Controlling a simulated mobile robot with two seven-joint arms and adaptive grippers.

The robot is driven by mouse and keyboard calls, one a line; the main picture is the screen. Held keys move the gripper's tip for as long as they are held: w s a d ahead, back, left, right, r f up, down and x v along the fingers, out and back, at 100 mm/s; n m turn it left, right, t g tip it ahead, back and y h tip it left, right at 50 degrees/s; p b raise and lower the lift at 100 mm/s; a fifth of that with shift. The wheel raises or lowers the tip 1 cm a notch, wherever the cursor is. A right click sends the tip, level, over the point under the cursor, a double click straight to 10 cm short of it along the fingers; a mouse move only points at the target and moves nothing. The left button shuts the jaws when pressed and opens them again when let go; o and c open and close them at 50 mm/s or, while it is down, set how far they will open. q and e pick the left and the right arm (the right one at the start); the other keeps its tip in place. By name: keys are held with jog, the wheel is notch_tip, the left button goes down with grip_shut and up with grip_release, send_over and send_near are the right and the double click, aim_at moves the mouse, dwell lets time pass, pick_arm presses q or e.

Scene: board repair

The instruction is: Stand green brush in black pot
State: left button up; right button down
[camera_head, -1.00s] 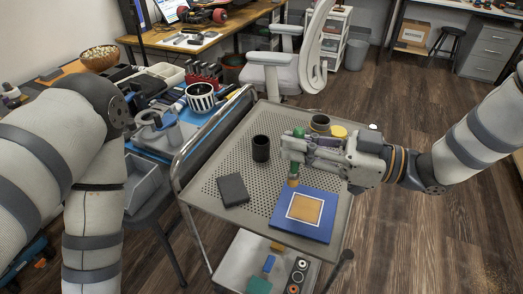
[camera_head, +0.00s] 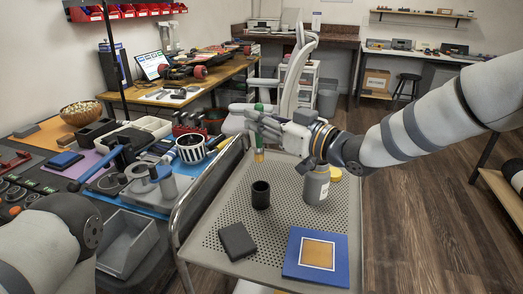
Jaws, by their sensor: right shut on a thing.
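The black pot (camera_head: 261,197) stands upright on the perforated top of the metal cart. My right gripper (camera_head: 260,121) comes in from the right, shut on the green brush (camera_head: 259,155). The brush hangs roughly upright, its green end above the fingers and its tan end below. It appears above and behind the pot in the picture, apart from it. The gripper hides the brush's middle. My left arm shows at the lower left, but its gripper is out of view.
On the cart (camera_head: 215,212) are a dark flat block (camera_head: 237,241), a blue board with a tan square (camera_head: 317,268), a grey bottle (camera_head: 316,188) and a yellow round thing (camera_head: 335,173). A striped cup (camera_head: 191,150) stands on the cluttered bench at left.

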aim_at(261, 162)
jog(key=shift+w+f, duration=0.1)
jog(key=shift+f, duration=0.25)
jog(key=f+b, duration=0.1)
jog(key=f, duration=0.1)
jog(key=f+b, duration=0.1)
jog(key=f, duration=0.2)
jog(key=shift+w+d+f, duration=0.1)
jog(key=shift+d+f, duration=0.1)
pick_arm(q)
jog(key=shift+g, duration=0.7)
jog(key=shift+s+d+f+b, duration=0.1)
jog(key=shift+s+f+b, duration=0.35)
jog(key=shift+s+f, duration=0.55)
jog(key=shift+s+f+b, duration=0.4)
jog(key=shift+s+f, duration=0.35)
jog(key=shift+f, duration=0.3)
pick_arm(e)
jog(key=shift+f, duration=2.5)
jog(key=c, duration=1.5)
grip_release()
jog(key=shift+c, duration=0.2)
jog(key=v, duration=1.2)
